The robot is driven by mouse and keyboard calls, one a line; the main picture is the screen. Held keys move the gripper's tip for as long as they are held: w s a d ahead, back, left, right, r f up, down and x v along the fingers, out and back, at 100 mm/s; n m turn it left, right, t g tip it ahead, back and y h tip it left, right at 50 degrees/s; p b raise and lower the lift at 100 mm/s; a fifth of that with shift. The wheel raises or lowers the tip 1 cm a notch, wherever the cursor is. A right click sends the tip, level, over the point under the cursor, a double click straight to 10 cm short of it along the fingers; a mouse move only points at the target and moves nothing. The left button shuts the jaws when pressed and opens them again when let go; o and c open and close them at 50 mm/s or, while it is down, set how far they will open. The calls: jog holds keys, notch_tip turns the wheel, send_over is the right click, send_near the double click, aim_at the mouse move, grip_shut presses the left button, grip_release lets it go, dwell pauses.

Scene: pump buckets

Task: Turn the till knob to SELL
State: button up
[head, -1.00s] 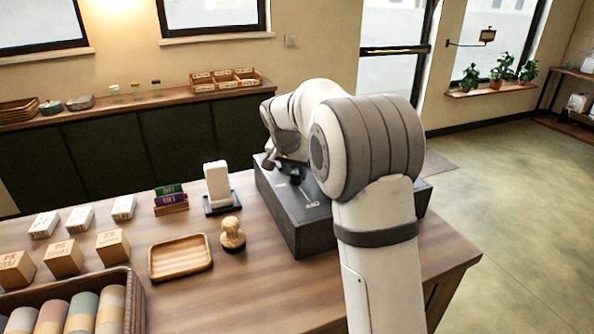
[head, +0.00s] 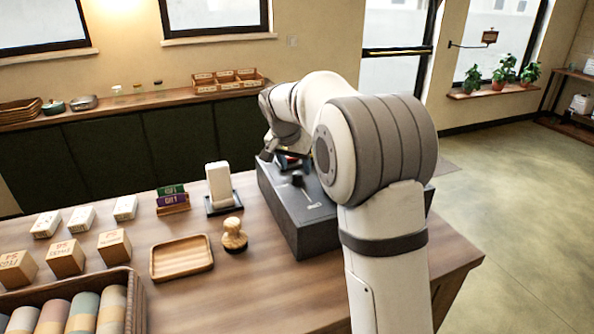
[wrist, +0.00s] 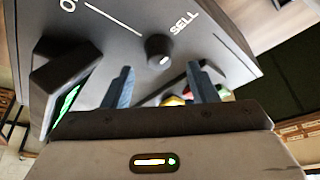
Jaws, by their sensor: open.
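The till (head: 310,225) is a dark grey box at the right end of the counter. In the wrist view its top (wrist: 110,45) carries a round dark knob (wrist: 159,49) with a small pale mark facing the lower right. A "SELL" label (wrist: 184,23) is up and right of the knob, and a label starting with "O" is at the upper left, partly cut off. My gripper (wrist: 160,68) is open, its two bluish fingers apart either side of the knob's line, with the knob just beyond the tips. I cannot tell any contact. In the head view my arm hides much of the till.
A white device on a stand (head: 219,183), a wooden stamp (head: 234,234) and a tray (head: 182,259) are left of the till.

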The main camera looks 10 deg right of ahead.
jog(key=shift+v, duration=2.3)
jog(key=s+d+f+n+y, duration=0.1)
jog(key=s+f+n, duration=0.1)
jog(key=s, duration=0.9)
jog(key=s+d+f+n, duration=0.1)
jog(key=s+f, duration=0.3)
jog(key=s, duration=0.8)
jog(key=s+f+n+g+y, duration=0.1)
jog(key=s+f+n, duration=0.2)
jog(key=s, duration=0.9)
jog(key=shift+d+f+n+y, duration=0.3)
jog(key=shift+d+n, duration=0.1)
jog(key=shift+n, duration=0.1)
